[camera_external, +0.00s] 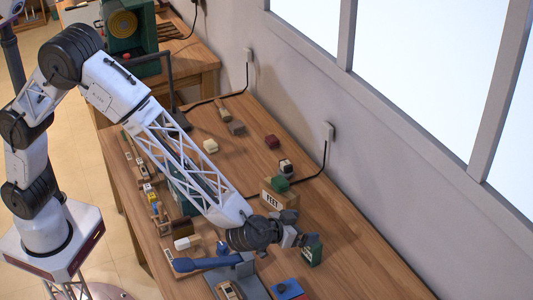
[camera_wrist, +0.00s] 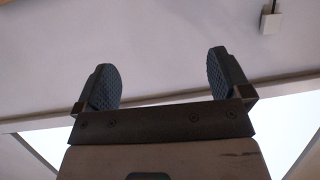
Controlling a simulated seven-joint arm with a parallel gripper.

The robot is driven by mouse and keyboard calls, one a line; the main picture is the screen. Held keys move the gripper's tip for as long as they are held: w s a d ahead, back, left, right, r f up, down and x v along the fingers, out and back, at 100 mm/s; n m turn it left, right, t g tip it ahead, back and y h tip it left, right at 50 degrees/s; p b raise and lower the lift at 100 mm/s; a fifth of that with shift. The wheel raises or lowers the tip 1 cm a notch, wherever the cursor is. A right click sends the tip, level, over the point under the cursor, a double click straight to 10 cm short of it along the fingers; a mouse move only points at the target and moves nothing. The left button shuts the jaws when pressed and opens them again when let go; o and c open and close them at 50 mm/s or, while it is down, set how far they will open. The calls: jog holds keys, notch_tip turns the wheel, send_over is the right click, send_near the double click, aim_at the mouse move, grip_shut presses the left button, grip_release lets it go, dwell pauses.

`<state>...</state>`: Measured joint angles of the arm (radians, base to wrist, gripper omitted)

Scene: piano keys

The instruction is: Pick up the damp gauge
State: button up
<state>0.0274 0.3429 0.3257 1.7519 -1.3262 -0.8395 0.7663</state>
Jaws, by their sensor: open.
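I cannot tell with certainty which of the small items in the outside view is the damp gauge. My gripper (camera_external: 297,239) is low over the near part of the wooden bench, beside a dark green block with pale lettering (camera_external: 312,252). In the wrist view my gripper (camera_wrist: 165,82) shows two dark, textured fingers standing wide apart, with nothing between them. That view holds only wall and window behind the fingers, no bench items. My forearm and wrist hide part of the bench in the outside view.
A box marked "FEET" (camera_external: 272,200) with a green block (camera_external: 277,184) on top stands behind my wrist. A blue-handled tool (camera_external: 200,264) and a blue item (camera_external: 288,289) lie in front. A wall with outlets (camera_external: 328,131) bounds the right. Bare wood (camera_external: 350,250) lies right of the gripper.

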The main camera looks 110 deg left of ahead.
jog(key=shift+f, duration=2.65)
jog(key=shift+f+x, duration=0.25)
jog(key=shift+x, duration=1.1)
jog(key=shift+f+x, duration=0.2)
jog(key=shift+x, duration=1.2)
jog(key=shift+s+d, duration=0.15)
jog(key=shift+d, duration=0.05)
jog(key=c, duration=1.1)
jog(key=shift+o, duration=0.2)
jog(key=shift+r, duration=0.15)
notch_tip(320, 180, up, 10)
jog(key=shift+f, duration=0.15)
